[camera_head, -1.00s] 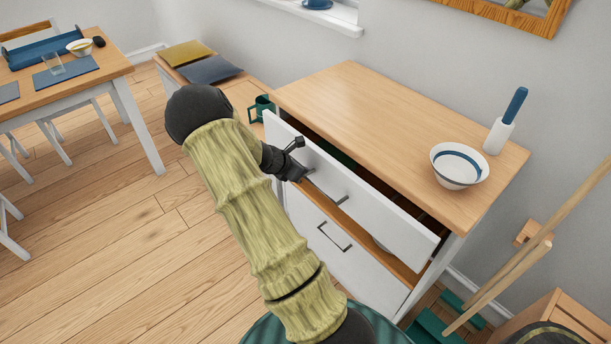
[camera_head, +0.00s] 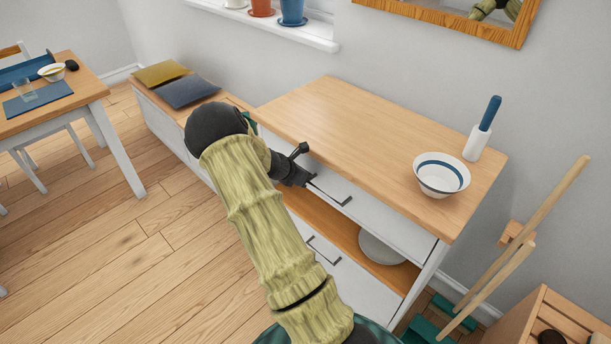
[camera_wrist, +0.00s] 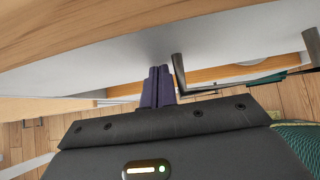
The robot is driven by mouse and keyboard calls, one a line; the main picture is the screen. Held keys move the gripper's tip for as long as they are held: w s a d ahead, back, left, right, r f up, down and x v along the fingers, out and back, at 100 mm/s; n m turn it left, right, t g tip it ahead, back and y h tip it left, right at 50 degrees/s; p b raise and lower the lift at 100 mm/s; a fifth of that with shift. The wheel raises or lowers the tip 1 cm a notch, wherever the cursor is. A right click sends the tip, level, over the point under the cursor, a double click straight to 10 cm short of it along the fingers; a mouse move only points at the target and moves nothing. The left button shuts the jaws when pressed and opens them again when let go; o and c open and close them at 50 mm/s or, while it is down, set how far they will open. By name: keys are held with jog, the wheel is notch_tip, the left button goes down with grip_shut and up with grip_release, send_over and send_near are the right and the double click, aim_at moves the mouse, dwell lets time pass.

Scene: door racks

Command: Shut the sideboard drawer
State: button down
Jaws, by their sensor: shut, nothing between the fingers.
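The sideboard (camera_head: 345,118) stands against the wall with a wooden top. Its upper white drawer (camera_head: 375,218) now sits in under the top, with no open gap showing above its front. The drawer front also shows in the wrist view (camera_wrist: 110,62), with a dark bar handle (camera_wrist: 179,75). My gripper (camera_head: 308,178) is at the drawer front, just left of its handle (camera_head: 330,188). In the wrist view its fingers (camera_wrist: 158,72) are closed together, empty, with their tips at or very near the white front. I cannot tell whether they touch.
Below the drawer is an open shelf with a plate (camera_head: 382,247). Wooden poles (camera_head: 515,250) lean at the right. Floor (camera_head: 150,250) at left is clear.

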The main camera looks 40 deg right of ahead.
jog(key=shift+d+r, duration=0.25)
jog(key=shift+d, duration=0.1)
jog(key=s+a+r, duration=0.1)
jog(key=a+r, duration=0.2)
jog(key=a, duration=0.2)
jog(key=a+r+p, duration=0.1)
jog(key=a+r, duration=0.2)
jog(key=a, duration=0.3)
jog(key=shift+s+a+r, duration=0.3)
jog(key=shift+s, duration=0.1)
jog(key=s+a+r+m+t+y, duration=0.1)
jog(key=s+a+r+m+y, duration=0.3)
jog(key=s+a+m, duration=0.6)
jog(key=s+a+r+m+y, duration=0.5)
jog(key=s+a+m, duration=0.4)
jog(key=m, duration=0.1)
jog(key=w+p+v, duration=0.3)
jog(key=p+v, duration=1.1)
jog(key=p, duration=0.1)
jog(key=shift+a+r, duration=0.2)
jog(key=shift+r, duration=0.5)
